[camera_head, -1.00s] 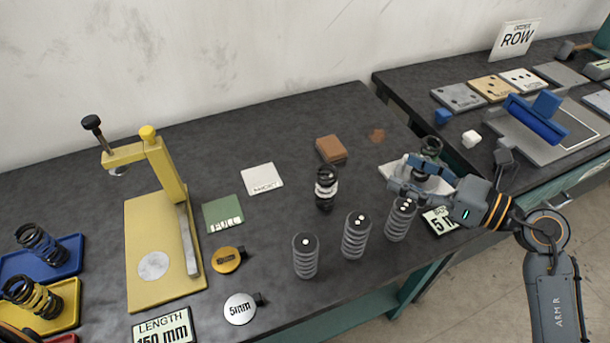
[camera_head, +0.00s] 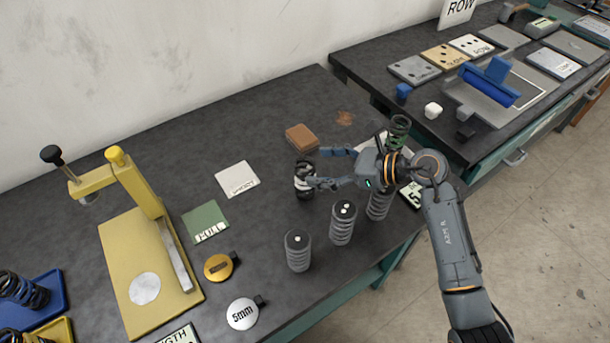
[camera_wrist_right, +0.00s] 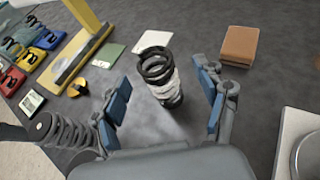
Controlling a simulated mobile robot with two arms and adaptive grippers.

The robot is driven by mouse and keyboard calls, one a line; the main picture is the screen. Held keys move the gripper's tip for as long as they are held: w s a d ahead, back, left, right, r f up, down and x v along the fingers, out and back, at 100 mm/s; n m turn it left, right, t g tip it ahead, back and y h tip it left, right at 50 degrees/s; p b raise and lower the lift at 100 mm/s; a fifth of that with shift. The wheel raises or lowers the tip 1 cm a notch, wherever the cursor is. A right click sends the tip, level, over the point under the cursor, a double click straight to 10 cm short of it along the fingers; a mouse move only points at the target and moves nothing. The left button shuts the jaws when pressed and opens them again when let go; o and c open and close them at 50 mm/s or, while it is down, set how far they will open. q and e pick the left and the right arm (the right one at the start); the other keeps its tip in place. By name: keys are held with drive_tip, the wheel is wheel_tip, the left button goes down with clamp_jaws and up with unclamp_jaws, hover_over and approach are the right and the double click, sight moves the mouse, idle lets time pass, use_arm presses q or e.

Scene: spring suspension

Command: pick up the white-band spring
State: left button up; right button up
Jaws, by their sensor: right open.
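The white-band spring (camera_head: 304,181) is a black coil with a white band around its middle. It stands upright on the dark bench. My right gripper (camera_head: 317,168) is open, its fingers reaching from the right to the spring, one on its far side and one on its near side. In the right wrist view the spring (camera_wrist_right: 160,80) stands between the two blue finger pads of the gripper (camera_wrist_right: 166,100), with gaps on both sides. My left gripper is not in view.
Grey springs with dotted tops (camera_head: 298,250) stand close in front. A brown block (camera_head: 302,138) lies behind the spring. A white card (camera_head: 237,178), a green card (camera_head: 205,222) and a yellow press (camera_head: 150,270) are to the left. A green-topped spring (camera_head: 399,128) stands behind my right wrist.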

sight(306, 167)
drive_tip(key=x, duration=0.1)
drive_tip(key=p+x, duration=0.1)
drive_tip(key=x, duration=0.1)
drive_tip(key=shift+s+a, duration=0.1)
drive_tip(key=shift+a, duration=0.35)
drive_tip(key=shift+a+f, duration=0.2)
drive_tip(key=shift+a, duration=0.1)
drive_tip(key=shift+d, duration=0.1)
drive_tip(key=shift+c, duration=0.2)
drive_tip(key=c, duration=1.4)
